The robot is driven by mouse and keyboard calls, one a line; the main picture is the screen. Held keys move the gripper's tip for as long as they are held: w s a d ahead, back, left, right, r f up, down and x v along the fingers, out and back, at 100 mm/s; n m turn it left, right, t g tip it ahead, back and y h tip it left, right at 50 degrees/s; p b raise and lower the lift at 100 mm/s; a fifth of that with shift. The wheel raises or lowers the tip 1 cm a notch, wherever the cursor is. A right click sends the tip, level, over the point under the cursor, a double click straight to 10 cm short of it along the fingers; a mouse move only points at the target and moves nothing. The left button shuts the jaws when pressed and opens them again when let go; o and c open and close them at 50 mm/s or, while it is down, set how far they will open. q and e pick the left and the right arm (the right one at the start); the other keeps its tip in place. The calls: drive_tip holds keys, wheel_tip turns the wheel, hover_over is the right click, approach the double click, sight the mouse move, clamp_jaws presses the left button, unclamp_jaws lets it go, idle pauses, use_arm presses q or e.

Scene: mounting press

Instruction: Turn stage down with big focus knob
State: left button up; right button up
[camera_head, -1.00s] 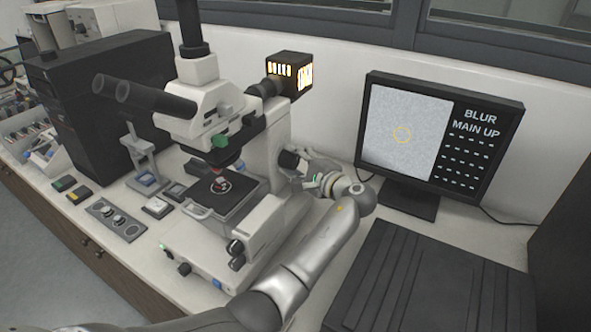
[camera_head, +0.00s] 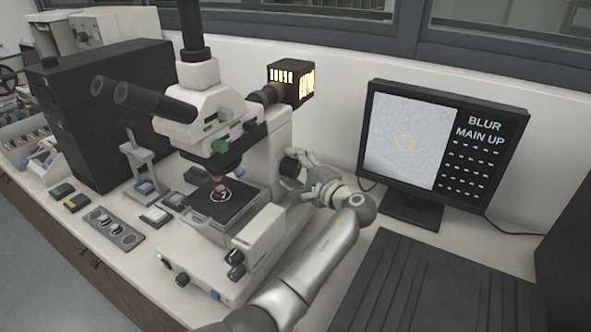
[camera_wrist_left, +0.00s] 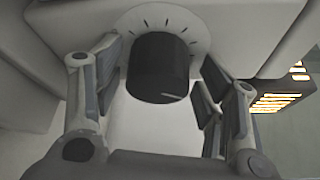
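The big focus knob is a dark cylinder with a white mark (camera_wrist_left: 158,68) in front of a pale ticked dial (camera_wrist_left: 185,28) on the microscope's side. In the head view, the knob (camera_head: 290,166) is partly hidden by my left gripper (camera_head: 312,182). In the left wrist view, the fingers of my left gripper (camera_wrist_left: 157,75) are spread on either side of the knob, with gaps showing. The microscope (camera_head: 268,150) has a dark stage (camera_head: 236,208) with a small sample (camera_head: 220,192). The monitor (camera_head: 405,140) reads "BLUR MAIN UP". My right gripper is not in view.
Smaller knobs (camera_head: 235,263) sit low on the microscope's near side. A lit lamp box (camera_head: 292,82) is at its back. A dark ribbed panel (camera_head: 415,300) lies right of my left arm. A black cabinet (camera_head: 110,110) stands at the left.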

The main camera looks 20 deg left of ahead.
use_arm(q)
drive_tip(key=shift+d, duration=0.1)
drive_tip(key=shift+s+d, duration=0.2)
drive_tip(key=shift+d, duration=0.2)
drive_tip(key=v, duration=0.6)
drive_tip(key=shift+s+d, duration=0.2)
drive_tip(key=shift+d, duration=0.05)
